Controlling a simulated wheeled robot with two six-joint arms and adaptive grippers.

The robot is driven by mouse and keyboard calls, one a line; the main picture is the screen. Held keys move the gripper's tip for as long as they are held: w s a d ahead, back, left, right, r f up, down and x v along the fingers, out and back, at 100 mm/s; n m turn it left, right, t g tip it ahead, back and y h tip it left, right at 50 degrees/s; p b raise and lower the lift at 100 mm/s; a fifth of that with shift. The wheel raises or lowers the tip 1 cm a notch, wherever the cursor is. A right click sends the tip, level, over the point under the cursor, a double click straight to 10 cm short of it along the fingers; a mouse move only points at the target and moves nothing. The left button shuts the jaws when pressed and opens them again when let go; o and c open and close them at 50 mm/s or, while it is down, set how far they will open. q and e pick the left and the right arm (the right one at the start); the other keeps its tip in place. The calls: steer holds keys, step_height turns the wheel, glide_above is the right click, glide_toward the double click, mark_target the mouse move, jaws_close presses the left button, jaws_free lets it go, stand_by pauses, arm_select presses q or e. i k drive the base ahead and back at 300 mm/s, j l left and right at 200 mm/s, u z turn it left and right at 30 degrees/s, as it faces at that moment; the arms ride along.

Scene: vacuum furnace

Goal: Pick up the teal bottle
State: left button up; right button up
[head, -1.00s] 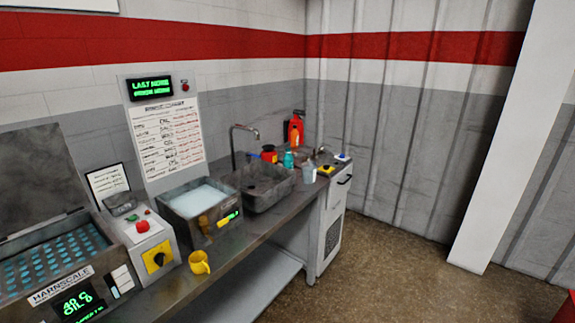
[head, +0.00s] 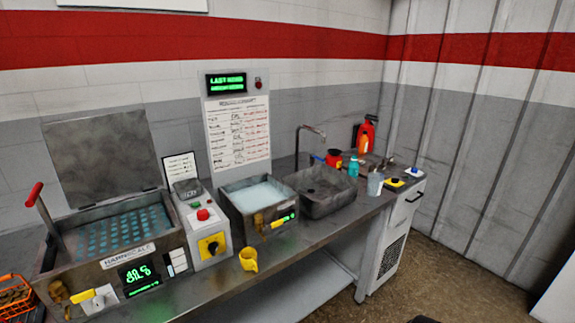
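A small teal bottle (head: 354,167) stands upright at the back right of the bench, just right of the metal sink basin (head: 322,190). A red and black container (head: 334,158) is behind it to the left. A pale translucent cup (head: 375,184) is in front of it to the right. Neither of my grippers can be made out in the head view.
A red-orange bottle (head: 366,136) stands behind, near the corner. The sink tap (head: 311,131) rises left of the teal bottle. A yellow mug (head: 248,259) is near the bench's front edge. Open floor (head: 450,275) lies right of the white cabinet (head: 392,245).

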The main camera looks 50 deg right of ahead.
mark_target(353, 167)
steer(key=l+u, duration=0.1)
steer(key=l, duration=0.35)
steer(key=k+l+u, duration=0.15)
steer(key=l, duration=0.3)
steer(key=l+u, duration=0.1)
steer(key=l, duration=0.35)
steer(key=k+l+u, duration=0.1)
steer(key=l, duration=0.35)
steer(key=k+l+u, duration=0.1)
steer(key=l, duration=0.3)
steer(key=k+l+u, duration=0.15)
steer(key=l, duration=0.3)
steer(key=k+l+u, duration=0.1)
steer(key=l, duration=0.3)
